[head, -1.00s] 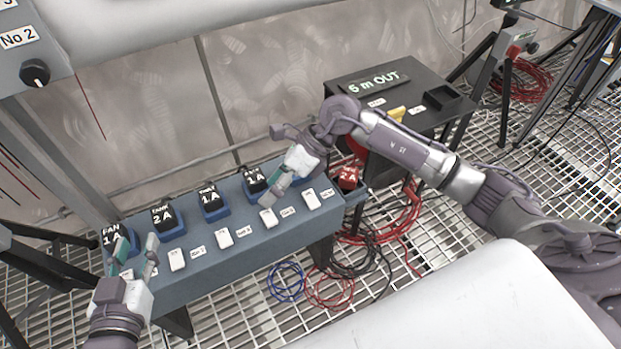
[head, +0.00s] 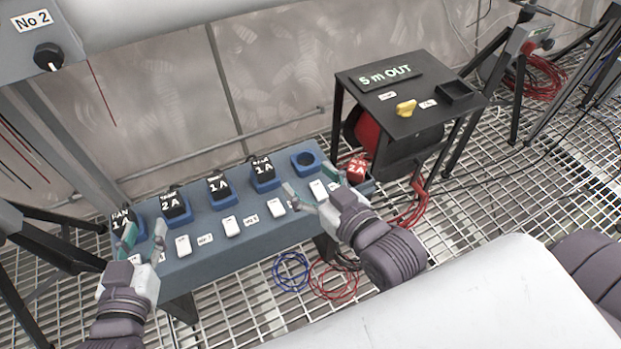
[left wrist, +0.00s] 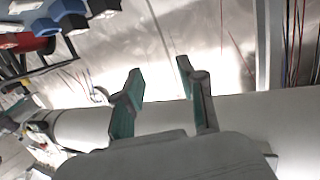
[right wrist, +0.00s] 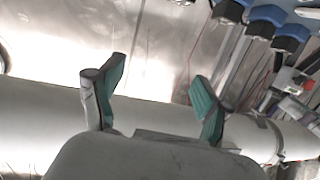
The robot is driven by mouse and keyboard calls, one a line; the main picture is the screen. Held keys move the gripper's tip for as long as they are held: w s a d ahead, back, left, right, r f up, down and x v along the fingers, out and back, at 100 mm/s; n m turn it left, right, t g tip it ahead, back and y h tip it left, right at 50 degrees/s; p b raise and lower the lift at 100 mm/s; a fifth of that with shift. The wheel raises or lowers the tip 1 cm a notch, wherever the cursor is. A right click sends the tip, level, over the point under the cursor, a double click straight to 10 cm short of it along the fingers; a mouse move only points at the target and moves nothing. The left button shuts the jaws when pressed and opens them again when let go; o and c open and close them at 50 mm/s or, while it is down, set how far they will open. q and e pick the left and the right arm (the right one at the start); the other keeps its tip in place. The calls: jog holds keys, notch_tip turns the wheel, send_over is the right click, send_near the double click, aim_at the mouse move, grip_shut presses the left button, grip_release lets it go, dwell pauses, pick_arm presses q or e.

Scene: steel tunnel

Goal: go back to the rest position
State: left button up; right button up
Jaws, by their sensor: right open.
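My left gripper (head: 143,238) is at the left end of the blue bench in the head view, its fingers apart and nothing between them. It also shows open and empty in the left wrist view (left wrist: 158,80). My right gripper (head: 310,197) is over the front right part of the bench, its fingers spread and empty. The right wrist view (right wrist: 157,82) shows its two fingers wide apart with nothing between them.
The blue bench (head: 205,262) carries several black blocks in blue sockets and white switches along its front. One socket (head: 306,160) at the right is empty. A black stand (head: 430,118) with a yellow piece (head: 406,108) is behind.

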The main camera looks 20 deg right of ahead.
dwell(0.3)
